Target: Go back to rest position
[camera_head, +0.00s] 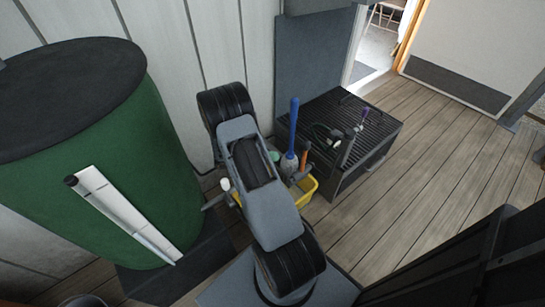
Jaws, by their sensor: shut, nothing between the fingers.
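My arm (260,190) rises from its base at the bottom centre and bends at a black joint (225,105) in front of the wall. The part beyond that bend is mostly hidden behind the upper link. I cannot make out the gripper or its fingertips in this view, and nothing held by it shows.
A green barrel (95,195) with a black lid stands left, with a white strip (127,216) against it. A yellow container (307,190) with brushes sits behind my arm. A dark slatted box (380,122) bears small tools. The wooden floor on the right is largely clear.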

